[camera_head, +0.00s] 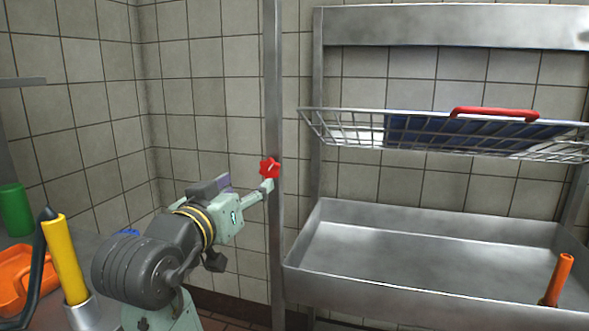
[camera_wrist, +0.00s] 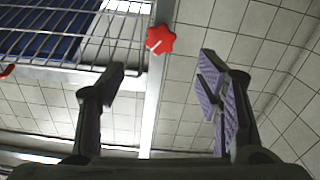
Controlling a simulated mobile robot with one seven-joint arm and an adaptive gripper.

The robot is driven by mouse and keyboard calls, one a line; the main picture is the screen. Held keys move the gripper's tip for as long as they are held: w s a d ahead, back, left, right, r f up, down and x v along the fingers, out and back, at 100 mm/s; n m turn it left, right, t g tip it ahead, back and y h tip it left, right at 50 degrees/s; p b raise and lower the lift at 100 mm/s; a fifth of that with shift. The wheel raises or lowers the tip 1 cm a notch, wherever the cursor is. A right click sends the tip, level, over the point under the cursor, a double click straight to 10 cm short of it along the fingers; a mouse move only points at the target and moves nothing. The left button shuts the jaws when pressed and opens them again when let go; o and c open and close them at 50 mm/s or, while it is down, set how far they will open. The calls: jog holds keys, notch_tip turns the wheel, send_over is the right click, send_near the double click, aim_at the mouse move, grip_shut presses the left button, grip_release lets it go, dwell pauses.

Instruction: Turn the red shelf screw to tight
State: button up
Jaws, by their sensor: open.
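The red shelf screw (camera_head: 269,168) is a star-shaped knob with a pale line on its face. It sits on the upright metal post (camera_head: 273,70) left of the wire shelf. My gripper (camera_head: 266,186) is close to the knob in the head view, its tip just below it. In the wrist view the knob (camera_wrist: 160,40) shows beyond the fingertips, between their lines but nearer the top edge. My gripper (camera_wrist: 160,75) is open and empty there, fingers wide apart. No contact with the knob shows.
A wire shelf (camera_head: 330,128) holding a blue item with a red handle (camera_head: 495,113) is right of the post. A steel basin (camera_head: 420,255) with an orange handle (camera_head: 559,278) lies below. At left are a yellow cylinder (camera_head: 64,258), orange container (camera_head: 14,280) and green container (camera_head: 15,209).

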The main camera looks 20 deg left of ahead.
aim_at(269, 169)
jog(key=w+p, duration=0.1)
jog(key=w, duration=0.9)
jog(key=shift+w+d, duration=0.15)
jog(key=shift+w, duration=0.2)
jog(key=c, duration=1.2)
jog(key=shift+o, duration=0.2)
jog(key=shift+m, duration=0.3)
jog(key=m+b, duration=0.1)
jog(key=m, duration=0.3)
jog(key=shift+f+m, duration=0.1)
jog(key=shift+m, duration=0.2)
jog(key=m+b, duration=0.1)
jog(key=m, duration=0.4)
jog(key=shift+d, duration=0.1)
jog(key=shift+m, duration=0.3)
